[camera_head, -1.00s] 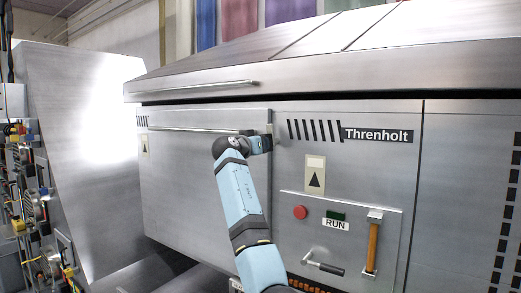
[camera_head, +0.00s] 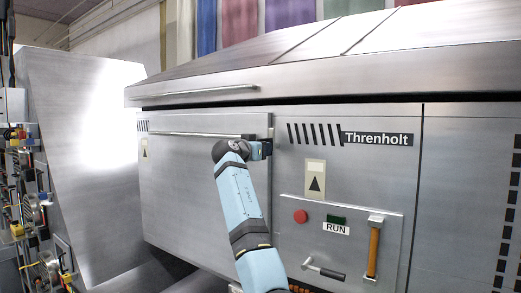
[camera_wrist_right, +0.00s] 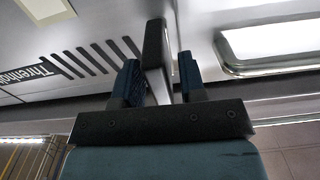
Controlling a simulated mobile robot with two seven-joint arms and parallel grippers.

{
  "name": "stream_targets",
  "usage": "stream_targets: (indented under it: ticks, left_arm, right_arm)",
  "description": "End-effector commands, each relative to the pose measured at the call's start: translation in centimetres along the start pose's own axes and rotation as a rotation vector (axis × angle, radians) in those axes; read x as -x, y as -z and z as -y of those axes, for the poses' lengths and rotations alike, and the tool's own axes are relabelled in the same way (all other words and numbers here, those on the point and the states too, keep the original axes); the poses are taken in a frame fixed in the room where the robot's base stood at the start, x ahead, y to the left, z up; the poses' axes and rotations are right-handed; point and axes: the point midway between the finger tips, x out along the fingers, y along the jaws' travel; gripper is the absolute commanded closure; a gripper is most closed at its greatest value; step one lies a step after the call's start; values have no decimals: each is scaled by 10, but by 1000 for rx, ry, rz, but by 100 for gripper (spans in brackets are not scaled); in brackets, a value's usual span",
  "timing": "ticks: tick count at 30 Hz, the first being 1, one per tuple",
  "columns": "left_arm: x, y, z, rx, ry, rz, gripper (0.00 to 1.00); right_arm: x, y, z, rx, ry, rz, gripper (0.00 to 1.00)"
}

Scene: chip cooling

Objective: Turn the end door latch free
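The end door latch is a dark, narrow block (camera_head: 267,147) at the upper right corner of the end door (camera_head: 200,190). My right gripper (camera_head: 262,149) is at it, coming from below. In the right wrist view the latch (camera_wrist_right: 155,45) stands edge-on between the two blue-padded fingers of my right gripper (camera_wrist_right: 162,78). My right forearm hides part of the end door's right edge. My left gripper is not in view.
A long handle bar (camera_head: 195,134) runs across the top of the end door. Right of my arm are a RUN control panel with a red button (camera_head: 300,216), a crank (camera_head: 325,269) and an orange-handled lever (camera_head: 373,250). A sloped metal chute (camera_head: 85,150) stands left.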

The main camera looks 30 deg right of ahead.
Motion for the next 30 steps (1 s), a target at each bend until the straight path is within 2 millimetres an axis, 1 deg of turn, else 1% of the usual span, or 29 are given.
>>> stream_targets:
  ticks: [8,11,13,17,24,27,30]
  left_arm:
    - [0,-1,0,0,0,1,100]
    - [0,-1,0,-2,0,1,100]
    - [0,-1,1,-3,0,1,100]
    - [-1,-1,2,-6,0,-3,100]
    - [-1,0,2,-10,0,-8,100]
    - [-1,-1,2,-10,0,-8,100]
    - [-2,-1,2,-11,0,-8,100]
  right_arm:
    - [0,0,0,1,0,0,55]
    - [4,0,0,2,1,-1,55]
    - [11,0,1,2,2,-1,55]
    - [35,-1,1,-1,3,0,55]
    - [92,-1,1,0,4,0,55]
    - [110,0,0,0,2,0,55]
    - [124,0,0,1,1,0,55]
